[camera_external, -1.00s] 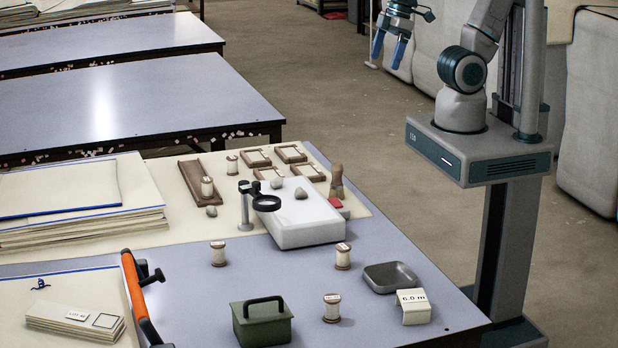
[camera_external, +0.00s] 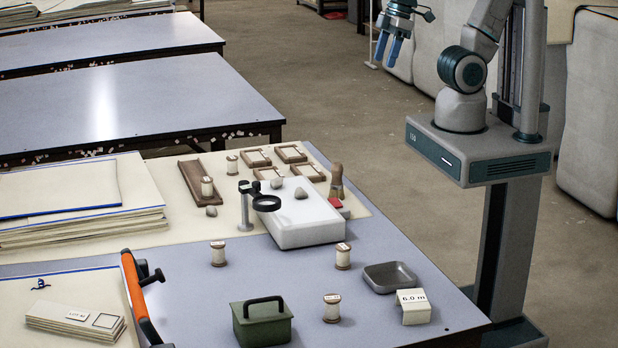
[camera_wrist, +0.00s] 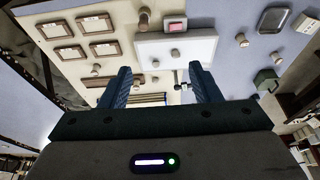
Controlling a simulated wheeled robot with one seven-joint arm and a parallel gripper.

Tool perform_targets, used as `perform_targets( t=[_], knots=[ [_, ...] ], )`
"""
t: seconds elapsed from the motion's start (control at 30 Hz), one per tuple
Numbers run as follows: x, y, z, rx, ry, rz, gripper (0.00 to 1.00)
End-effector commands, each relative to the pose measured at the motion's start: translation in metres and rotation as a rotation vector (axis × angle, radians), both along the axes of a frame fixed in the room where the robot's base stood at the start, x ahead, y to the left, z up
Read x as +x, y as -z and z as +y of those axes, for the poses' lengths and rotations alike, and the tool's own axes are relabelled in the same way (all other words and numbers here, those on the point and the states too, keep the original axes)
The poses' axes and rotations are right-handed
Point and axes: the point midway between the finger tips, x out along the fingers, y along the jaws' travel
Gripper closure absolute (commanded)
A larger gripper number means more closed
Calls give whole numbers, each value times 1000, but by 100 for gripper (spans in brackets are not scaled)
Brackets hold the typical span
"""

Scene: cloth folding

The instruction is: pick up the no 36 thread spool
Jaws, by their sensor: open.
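Several white thread spools with brown ends stand upright on the table. One spool (camera_external: 218,253) is at the middle, one (camera_external: 343,256) is to its right, and one (camera_external: 332,307) is nearer the front. My gripper (camera_external: 388,48) is open and empty, high beyond the table's far right side. Its two blue fingers (camera_wrist: 160,88) show apart in the wrist view.
A magnifier on a stand (camera_external: 246,207) and a white block (camera_external: 305,228) with grey stones stand among the spools. A green box (camera_external: 262,326), a grey dish (camera_external: 390,278) and a 6.0 m card (camera_external: 414,309) are near the front. Wooden frames (camera_external: 290,152) lie at the back.

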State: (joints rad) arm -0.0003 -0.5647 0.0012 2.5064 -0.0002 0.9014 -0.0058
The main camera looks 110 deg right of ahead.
Motion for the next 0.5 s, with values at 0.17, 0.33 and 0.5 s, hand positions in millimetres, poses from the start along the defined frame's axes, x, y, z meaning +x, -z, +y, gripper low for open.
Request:
perform_targets(
  t=[0.17,0.33,0.5],
  knots=[
    [0,0,0,0,0,0,42],
    [9,0,4,-11,-35,9,42],
    [45,5,21,-54,-185,44,42]
  ],
)
